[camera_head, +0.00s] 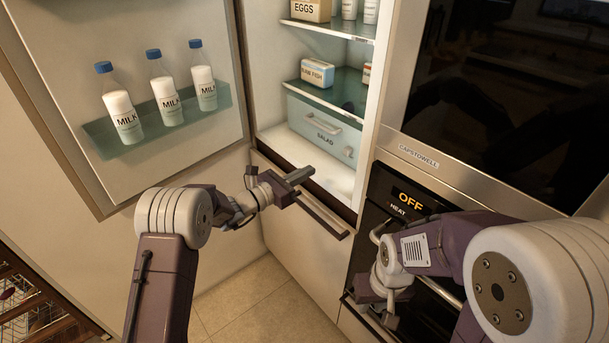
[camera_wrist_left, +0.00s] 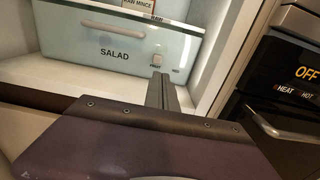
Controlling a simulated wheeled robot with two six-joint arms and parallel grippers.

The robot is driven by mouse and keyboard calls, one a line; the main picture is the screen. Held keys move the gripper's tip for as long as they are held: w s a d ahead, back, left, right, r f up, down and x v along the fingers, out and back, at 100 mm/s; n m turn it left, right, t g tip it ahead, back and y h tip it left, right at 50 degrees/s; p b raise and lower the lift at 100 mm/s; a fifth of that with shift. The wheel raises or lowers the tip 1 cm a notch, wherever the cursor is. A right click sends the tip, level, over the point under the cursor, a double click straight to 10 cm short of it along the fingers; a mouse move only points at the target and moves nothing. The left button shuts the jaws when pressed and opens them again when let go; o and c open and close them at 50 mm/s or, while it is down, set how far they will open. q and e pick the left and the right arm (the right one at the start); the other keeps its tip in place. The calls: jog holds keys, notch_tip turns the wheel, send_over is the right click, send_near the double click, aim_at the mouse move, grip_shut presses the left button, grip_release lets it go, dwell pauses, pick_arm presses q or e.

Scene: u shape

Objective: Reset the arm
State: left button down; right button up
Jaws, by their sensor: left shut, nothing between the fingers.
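My left gripper (camera_head: 301,174) is in front of the open fridge's lower shelf, below the salad drawer. Its fingers are together with nothing between them. In the left wrist view the shut fingers (camera_wrist_left: 161,92) point toward the salad drawer (camera_wrist_left: 118,48), apart from it as far as I can tell. My right gripper (camera_head: 384,308) hangs low in front of the oven at the right. Its fingers are small and partly hidden, so I cannot tell whether they are open.
The fridge door (camera_head: 75,70) stands open at the left with several milk bottles (camera_head: 168,100) on its rack. A lower drawer handle (camera_head: 322,216) is just below my left gripper. The oven (camera_head: 455,195), reading OFF, is at the right. Tiled floor (camera_head: 240,298) is clear between the arms.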

pick_arm(q)
notch_tip(320, 180, up, 11)
jog(key=s+m+p, duration=0.2)
jog(key=p, duration=0.1)
jog(key=s+f+m+g+y+p, duration=0.15)
jog(key=s+m+g, duration=0.35)
jog(key=s, duration=0.5)
jog(key=s+a+f+m+g+y+p, duration=0.1)
jog(key=s+a+f+m+g+y, duration=0.15)
jog(key=s+a+f+m, duration=0.4)
jog(key=s+a+f+m+g+y+p, duration=0.1)
jog(key=s+a+f+g+y, duration=0.2)
jog(key=s, duration=0.6)
jog(key=s+a+f+m+y, duration=0.2)
jog(key=a+f+m+y, duration=0.1)
jog(key=a+m, duration=0.2)
jog(key=s+a+f+m+t+y, duration=0.1)
jog(key=s+a+f+m+y, duration=0.2)
jog(key=a, duration=0.5)
jog(key=shift+m+y, duration=0.7)
jog(key=shift+m, duration=0.55)
jog(key=shift+a+f, duration=0.1)
